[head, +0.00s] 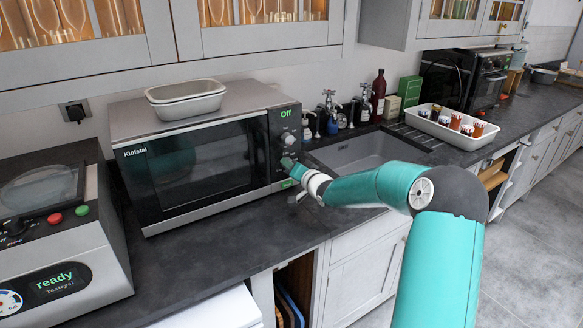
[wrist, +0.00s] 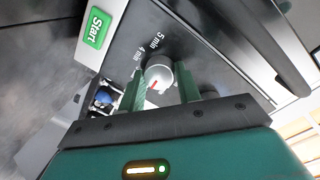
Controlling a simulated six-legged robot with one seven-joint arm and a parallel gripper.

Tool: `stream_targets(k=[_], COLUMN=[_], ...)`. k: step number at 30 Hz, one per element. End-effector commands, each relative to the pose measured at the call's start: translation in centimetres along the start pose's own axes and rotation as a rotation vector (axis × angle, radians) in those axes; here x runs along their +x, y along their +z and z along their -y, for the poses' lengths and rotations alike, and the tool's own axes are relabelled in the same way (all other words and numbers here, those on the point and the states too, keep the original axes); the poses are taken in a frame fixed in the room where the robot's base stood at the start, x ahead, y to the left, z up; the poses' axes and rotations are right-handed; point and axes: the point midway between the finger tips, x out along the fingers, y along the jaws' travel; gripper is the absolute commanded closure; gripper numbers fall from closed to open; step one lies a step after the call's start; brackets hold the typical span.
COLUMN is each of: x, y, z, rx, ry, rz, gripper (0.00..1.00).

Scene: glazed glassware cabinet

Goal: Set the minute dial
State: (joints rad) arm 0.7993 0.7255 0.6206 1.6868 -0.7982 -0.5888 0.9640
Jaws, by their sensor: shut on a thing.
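The microwave (head: 200,160) stands on the dark counter, with its door shut and green "Off" lettering at the top of its control panel. In the wrist view the minute dial (wrist: 159,72) is a round, light grey knob with a red pointer mark, near printed "4 min" and "5 min" labels. My gripper (wrist: 160,84) has one green finger on each side of the dial and is shut on it. In the head view my gripper (head: 288,164) is at the panel's lower part and hides the dial. The green Start button (wrist: 95,28) shows in the wrist view.
Another knob (head: 287,138) sits above my gripper on the panel. A pale dish (head: 186,100) rests on top of the microwave. A machine reading "ready" (head: 60,240) stands at left. The sink (head: 365,150), bottles and a white tray (head: 450,130) are to the right.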

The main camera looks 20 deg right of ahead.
Motion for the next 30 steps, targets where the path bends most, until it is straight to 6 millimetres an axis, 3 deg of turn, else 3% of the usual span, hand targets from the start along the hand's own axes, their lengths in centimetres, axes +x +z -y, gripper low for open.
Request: stream_targets(k=[18, 19, 21, 30], x=[-0.01, -0.01, -0.01, -0.07], y=[0.27, 0.27, 0.24, 0.09], z=[-0.13, -0.12, -0.1, -0.04], rx=[0.046, 0.046, 0.046, 0.045], ry=[0.0, 0.0, -0.001, -0.002], rz=[0.009, 0.009, 0.008, 0.005], gripper=[0.89, 0.61, 0.47, 0.45])
